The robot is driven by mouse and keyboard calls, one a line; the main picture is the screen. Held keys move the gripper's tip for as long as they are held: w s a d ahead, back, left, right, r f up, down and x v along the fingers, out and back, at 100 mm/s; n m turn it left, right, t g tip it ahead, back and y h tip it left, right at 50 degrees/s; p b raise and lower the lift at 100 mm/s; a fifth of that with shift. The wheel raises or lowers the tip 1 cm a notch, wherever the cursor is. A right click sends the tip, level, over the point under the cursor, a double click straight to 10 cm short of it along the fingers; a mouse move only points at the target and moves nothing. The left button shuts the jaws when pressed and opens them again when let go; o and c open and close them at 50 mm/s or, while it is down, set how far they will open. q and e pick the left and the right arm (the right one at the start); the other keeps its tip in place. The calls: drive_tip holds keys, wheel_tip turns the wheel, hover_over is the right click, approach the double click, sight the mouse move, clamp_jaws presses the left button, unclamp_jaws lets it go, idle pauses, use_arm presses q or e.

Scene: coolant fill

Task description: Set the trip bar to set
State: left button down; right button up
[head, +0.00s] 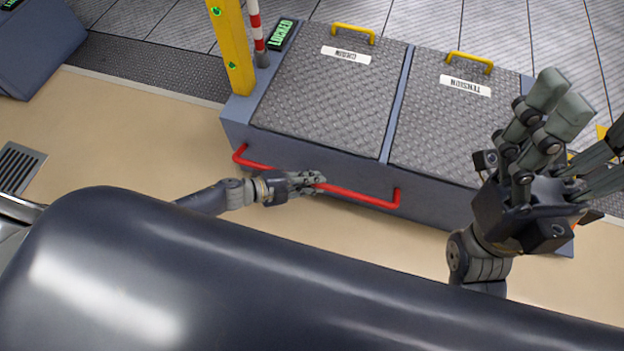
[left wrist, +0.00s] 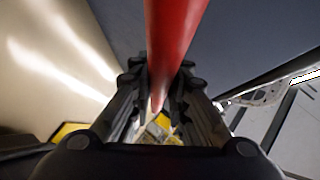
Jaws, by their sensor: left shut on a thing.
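The red trip bar (head: 352,193) runs along the front face of a grey-blue cabinet (head: 300,148), bent back to the cabinet at both ends. My left gripper (head: 312,184) is shut on the bar near its middle. In the left wrist view the red bar (left wrist: 172,40) passes between the two fingers (left wrist: 160,100). The fingers hide part of the bar. My right gripper (head: 588,125) is raised at the right, its fingers spread apart and empty, over the cabinet's right end in the picture.
The cabinet top has two tread-plate lids (head: 330,90) with yellow handles (head: 354,33). A yellow post (head: 232,50), a red-and-white striped rod (head: 257,30) and a green "LOCKED" sign (head: 281,35) stand at its left. A floor grate (head: 18,167) lies at far left; the tan floor between is clear.

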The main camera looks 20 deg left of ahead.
use_arm(q)
drive_tip(key=c, duration=1.5)
unclamp_jaws()
drive_tip(key=shift+r, duration=0.1)
drive_tip(key=shift+c, duration=0.2)
drive_tip(key=v, duration=1.2)
